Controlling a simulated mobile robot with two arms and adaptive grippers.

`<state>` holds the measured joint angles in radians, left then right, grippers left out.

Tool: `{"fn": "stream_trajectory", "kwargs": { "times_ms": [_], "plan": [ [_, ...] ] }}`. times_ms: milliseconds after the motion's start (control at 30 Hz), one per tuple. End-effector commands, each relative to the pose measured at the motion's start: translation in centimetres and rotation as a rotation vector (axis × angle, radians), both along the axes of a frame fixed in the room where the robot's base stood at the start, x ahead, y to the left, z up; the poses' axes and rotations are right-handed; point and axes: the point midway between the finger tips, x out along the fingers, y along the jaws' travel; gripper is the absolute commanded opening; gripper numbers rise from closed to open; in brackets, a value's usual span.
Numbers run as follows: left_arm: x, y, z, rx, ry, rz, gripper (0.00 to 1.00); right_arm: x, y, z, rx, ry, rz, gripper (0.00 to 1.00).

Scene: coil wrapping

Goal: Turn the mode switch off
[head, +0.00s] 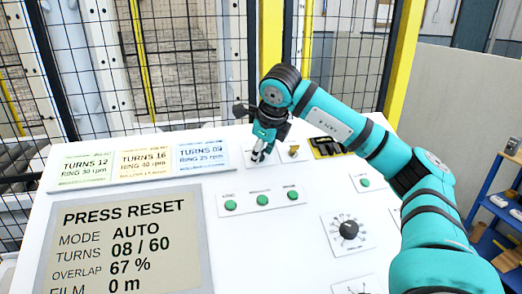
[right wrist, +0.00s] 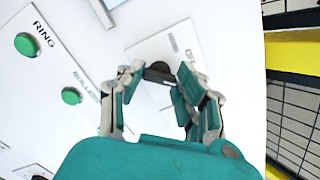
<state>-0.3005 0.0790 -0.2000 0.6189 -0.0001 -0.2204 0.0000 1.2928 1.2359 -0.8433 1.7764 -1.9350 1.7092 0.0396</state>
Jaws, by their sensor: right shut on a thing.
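The mode switch is a black knob (right wrist: 158,72) on a pale labelled plate (right wrist: 188,45) in the right wrist view. The plate's lettering is only partly readable. My right gripper (right wrist: 155,85) has its fingers on either side of the knob and is shut on it. In the head view my right gripper (head: 262,152) points down at the upper middle of the white panel and hides most of the switch there. The display (head: 125,245) reads PRESS RESET, MODE AUTO, TURNS 08 / 60. My left gripper is not in view.
Green buttons (head: 262,199) lie below the gripper, with another (head: 365,183) to the right. A black dial (head: 348,229) sits lower right. A small yellowish switch (head: 293,151) and a yellow-black plate (head: 327,149) are right of the gripper. Mesh fencing (head: 180,60) stands behind.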

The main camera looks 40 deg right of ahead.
Motion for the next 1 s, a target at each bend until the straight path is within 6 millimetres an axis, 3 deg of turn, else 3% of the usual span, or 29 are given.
{"fn": "stream_trajectory", "kwargs": {
  "times_ms": [700, 1000],
  "plan": [
    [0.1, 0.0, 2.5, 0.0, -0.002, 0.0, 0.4, 0.1, 0.0, 0.2, -0.194, 0.107, 0.497, 0.03],
    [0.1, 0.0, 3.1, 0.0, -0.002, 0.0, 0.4, 0.1, 0.0, 0.1, -0.245, 0.135, 0.625, 0.03]
  ]
}}
